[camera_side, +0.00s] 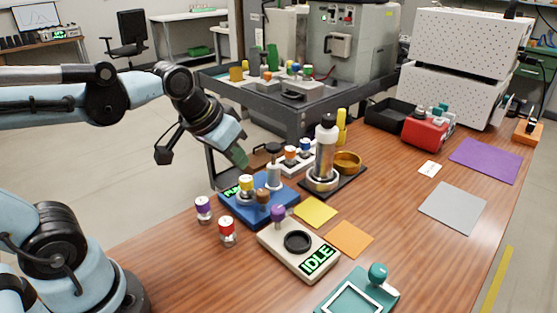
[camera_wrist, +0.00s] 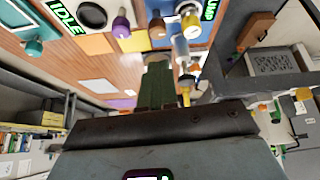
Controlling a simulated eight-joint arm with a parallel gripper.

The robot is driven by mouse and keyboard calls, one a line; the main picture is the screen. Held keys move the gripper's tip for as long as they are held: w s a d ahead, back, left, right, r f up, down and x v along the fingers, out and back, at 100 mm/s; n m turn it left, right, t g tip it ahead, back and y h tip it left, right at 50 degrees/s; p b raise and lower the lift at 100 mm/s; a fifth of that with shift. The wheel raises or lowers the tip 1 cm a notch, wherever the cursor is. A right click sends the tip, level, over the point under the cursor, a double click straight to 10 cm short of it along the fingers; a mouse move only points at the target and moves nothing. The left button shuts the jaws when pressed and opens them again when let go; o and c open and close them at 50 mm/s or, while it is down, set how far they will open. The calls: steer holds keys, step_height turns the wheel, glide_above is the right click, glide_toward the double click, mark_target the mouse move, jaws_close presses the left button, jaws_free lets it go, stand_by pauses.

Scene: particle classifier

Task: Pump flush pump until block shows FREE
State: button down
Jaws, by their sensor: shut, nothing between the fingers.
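The flush pump, a silver cylinder with a dark round knob (camera_side: 273,149), stands on a blue block (camera_side: 255,212). The block carries a small green-lettered display (camera_side: 231,192), partly hidden and too small to read fully in the side view. In the wrist view the blue block (camera_wrist: 172,8) shows at the top, its display (camera_wrist: 209,9) ending in what looks like "UMP". My gripper (camera_side: 241,158) is shut and empty, with dark green fingers pointing down beside the pump knob, to its left and apart from it. The fingers also show in the wrist view (camera_wrist: 158,68).
A beige block (camera_side: 292,252) in front reads IDLE. Purple-topped and red-topped vials (camera_side: 227,232) stand left of it. A dark cart (camera_side: 290,110) stands behind. The right tabletop holds flat coloured mats.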

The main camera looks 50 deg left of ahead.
steer(key=w+a+r+n+g, duration=0.2)
steer(key=w+r, duration=0.2)
steer(key=w, duration=0.1)
steer(key=n+g, duration=0.2)
steer(key=g, duration=0.1)
glide_toward(273, 145)
steer(key=shift+s+d+r, duration=0.1)
steer(key=shift+d+r, duration=0.05)
steer(key=shift+r, duration=0.15)
steer(key=shift+f, duration=0.15)
steer(key=f, duration=0.5)
steer(key=shift+w+f, duration=0.25)
steer(key=shift+f, duration=0.6)
